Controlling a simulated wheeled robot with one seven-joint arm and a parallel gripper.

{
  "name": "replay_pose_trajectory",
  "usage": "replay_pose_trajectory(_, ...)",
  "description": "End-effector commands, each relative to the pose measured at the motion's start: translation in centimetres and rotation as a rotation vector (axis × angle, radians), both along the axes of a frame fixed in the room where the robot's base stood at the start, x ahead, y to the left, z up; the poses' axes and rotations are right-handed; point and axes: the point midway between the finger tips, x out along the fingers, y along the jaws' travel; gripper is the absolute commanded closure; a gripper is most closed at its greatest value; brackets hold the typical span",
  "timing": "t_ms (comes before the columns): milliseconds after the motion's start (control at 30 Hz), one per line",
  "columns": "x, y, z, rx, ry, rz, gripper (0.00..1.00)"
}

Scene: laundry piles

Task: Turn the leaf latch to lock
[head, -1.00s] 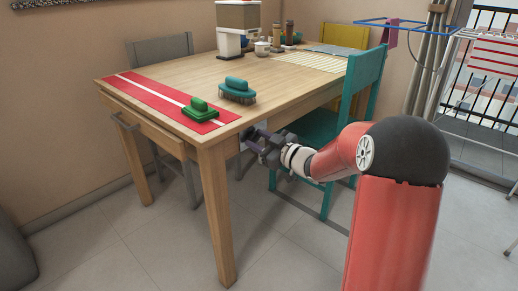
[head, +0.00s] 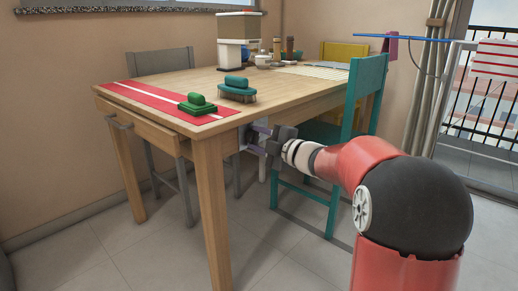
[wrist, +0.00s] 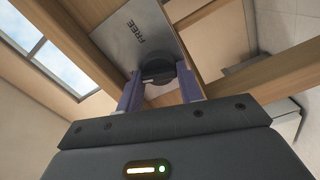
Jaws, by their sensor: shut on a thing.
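The leaf latch (wrist: 156,72) is a dark round knob on a grey metal plate (wrist: 137,38) marked "FREE", under the table's edge, in the wrist view. My gripper (wrist: 158,90) has its two purple fingers on either side of the knob, shut on it. In the head view my gripper (head: 256,138) reaches the side of the wooden table (head: 300,88) just below the top, beside the near leg. The knob itself is hidden there. Any other marking on the plate is hidden.
A teal chair (head: 368,90) stands close behind my gripper. An open drawer front (head: 150,128) sticks out at left. The floor in front is clear.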

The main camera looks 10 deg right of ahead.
Motion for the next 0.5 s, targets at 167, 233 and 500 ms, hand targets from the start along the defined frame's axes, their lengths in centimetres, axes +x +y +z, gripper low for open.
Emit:
replay_pose_trajectory(167,-0.03,0.04,-0.29,-0.109,-0.076,0.001,0.86)
replay_pose_trajectory(233,-0.03,0.06,-0.27,-0.144,-0.100,0.002,0.86)
replay_pose_trajectory(500,-0.04,0.02,-0.27,-0.235,-0.166,0.002,0.86)
